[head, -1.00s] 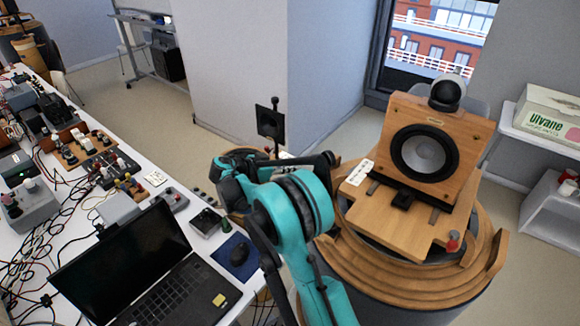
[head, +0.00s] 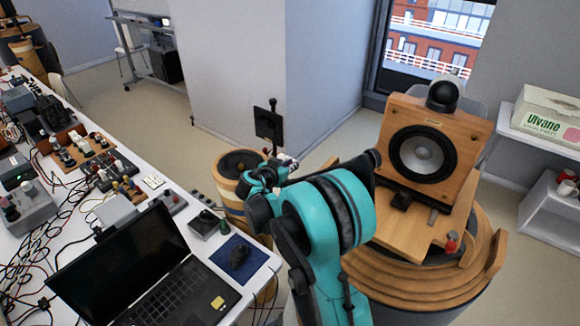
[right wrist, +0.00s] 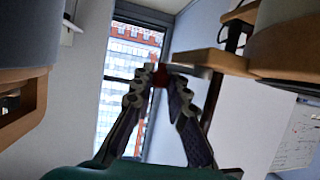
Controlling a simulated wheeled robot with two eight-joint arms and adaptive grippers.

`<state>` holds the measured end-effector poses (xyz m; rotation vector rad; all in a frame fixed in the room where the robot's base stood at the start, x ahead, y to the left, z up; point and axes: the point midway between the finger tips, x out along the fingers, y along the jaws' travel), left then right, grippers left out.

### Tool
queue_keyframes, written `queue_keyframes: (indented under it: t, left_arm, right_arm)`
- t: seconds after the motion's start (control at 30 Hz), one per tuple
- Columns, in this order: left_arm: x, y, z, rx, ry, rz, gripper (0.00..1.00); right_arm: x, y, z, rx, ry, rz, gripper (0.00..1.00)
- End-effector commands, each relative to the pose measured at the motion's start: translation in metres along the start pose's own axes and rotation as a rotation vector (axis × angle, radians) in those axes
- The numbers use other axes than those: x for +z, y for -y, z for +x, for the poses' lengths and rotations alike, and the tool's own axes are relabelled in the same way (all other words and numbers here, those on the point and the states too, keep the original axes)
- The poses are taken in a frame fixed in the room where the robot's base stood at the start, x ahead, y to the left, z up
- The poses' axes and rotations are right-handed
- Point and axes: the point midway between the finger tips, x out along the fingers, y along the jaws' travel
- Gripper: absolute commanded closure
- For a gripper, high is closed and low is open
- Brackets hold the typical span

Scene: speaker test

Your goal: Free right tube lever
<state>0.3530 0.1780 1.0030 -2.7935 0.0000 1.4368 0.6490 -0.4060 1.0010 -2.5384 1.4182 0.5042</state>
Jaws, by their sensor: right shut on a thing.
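In the right wrist view, the two dark fingers of my right gripper (right wrist: 160,76) meet on a small red knob (right wrist: 160,77). The fingers cover most of it, and I cannot see what it is fixed to. In the head view, my teal right arm crosses the middle, and its wrist and gripper (head: 284,163) are small and partly hidden, beside a wooden drum (head: 232,190) with a dark round top. Another red knob (head: 452,241) stands on the front right of the wooden platform under the speaker box. My left gripper is out of view.
A wooden speaker box (head: 462,140) stands on a round stepped wooden base (head: 430,285) at right. A black plate on a post (head: 268,122) stands behind my gripper. At left, a white table holds a laptop (head: 125,265), cables and instruments. A shelf carries a carton (head: 548,118).

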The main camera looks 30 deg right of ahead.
Motion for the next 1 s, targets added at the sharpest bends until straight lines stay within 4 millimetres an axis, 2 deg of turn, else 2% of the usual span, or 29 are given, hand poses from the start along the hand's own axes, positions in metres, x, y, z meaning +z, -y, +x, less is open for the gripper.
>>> queue_keyframes:
  t: [0.4, 0.93, 0.97, 1.0]
  left_arm:
    - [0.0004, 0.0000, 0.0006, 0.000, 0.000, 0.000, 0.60]
    - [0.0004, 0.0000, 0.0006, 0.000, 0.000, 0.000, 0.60]
    - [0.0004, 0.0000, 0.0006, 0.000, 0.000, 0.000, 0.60]
    - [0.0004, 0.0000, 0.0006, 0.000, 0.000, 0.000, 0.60]
  right_arm:
    - [-0.0030, 0.0021, 0.0068, -0.175, 0.000, -0.072, 1.00]
    - [-0.0033, 0.0034, 0.0074, -0.199, 0.000, -0.082, 1.00]
    - [-0.0033, 0.0034, 0.0074, -0.199, 0.000, -0.082, 0.80]
    - [-0.0033, 0.0034, 0.0074, -0.199, 0.000, -0.082, 0.70]
